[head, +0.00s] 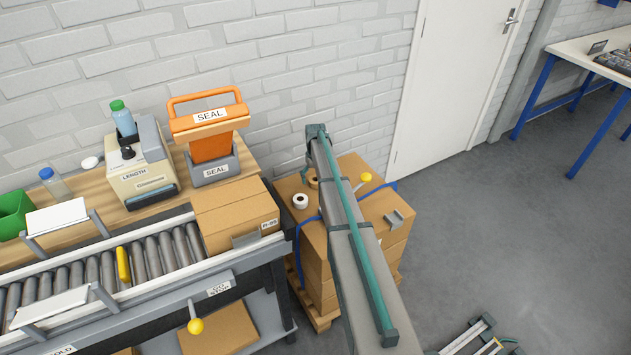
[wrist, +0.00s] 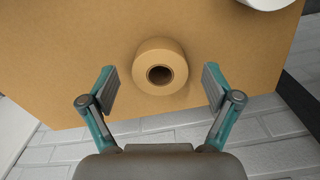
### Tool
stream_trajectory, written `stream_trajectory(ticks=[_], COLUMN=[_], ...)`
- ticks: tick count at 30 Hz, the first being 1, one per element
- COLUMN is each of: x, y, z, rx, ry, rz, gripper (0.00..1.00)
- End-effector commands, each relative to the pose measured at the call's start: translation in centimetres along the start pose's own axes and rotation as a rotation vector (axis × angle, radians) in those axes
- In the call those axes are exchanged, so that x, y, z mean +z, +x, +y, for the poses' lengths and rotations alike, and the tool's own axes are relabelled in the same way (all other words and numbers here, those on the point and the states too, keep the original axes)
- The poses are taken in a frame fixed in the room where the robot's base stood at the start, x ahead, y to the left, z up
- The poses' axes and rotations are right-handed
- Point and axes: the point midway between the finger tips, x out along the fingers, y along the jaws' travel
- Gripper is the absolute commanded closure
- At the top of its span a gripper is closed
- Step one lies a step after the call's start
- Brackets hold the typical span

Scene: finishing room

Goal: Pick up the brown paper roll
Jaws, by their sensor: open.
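The brown paper roll (wrist: 150,52) lies on a cardboard box top (wrist: 60,60) with its dark core hole facing the camera in the wrist view. My gripper (wrist: 160,88) is open, with one finger to the left of the roll and one to the right, and a gap on both sides. The fingers do not touch it. In the head view a small part of the brown roll (head: 314,182) shows next to my arm, on the stacked boxes (head: 318,238). My gripper (head: 312,165) is mostly hidden there behind the arm.
A white roll (head: 300,201) lies close to the brown one; a white round edge (wrist: 264,3) shows in the wrist view. A yellow knob (head: 365,177) and a grey bracket (head: 394,219) are on the boxes. The orange sealer (head: 210,145) and brick wall (head: 280,60) stand nearby.

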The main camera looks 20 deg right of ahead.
Motion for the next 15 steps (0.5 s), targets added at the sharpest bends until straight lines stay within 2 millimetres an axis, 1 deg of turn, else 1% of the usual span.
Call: stream_trajectory(ticks=[3, 8, 9, 11, 15], x=[-0.05, -0.03, -0.03, -0.03, -0.02], y=[0.64, 0.70, 0.70, 0.69, 0.69], z=[0.00, 0.00, 0.00, 0.00, 0.00], rx=[0.000, 0.000, 0.000, 0.000, 0.000], ry=[0.000, 0.000, 0.000, 0.000, 0.000], rz=[0.001, 0.001, 0.001, 0.001, 0.001], gripper=[0.11, 0.11, 0.13, 0.23, 0.46])
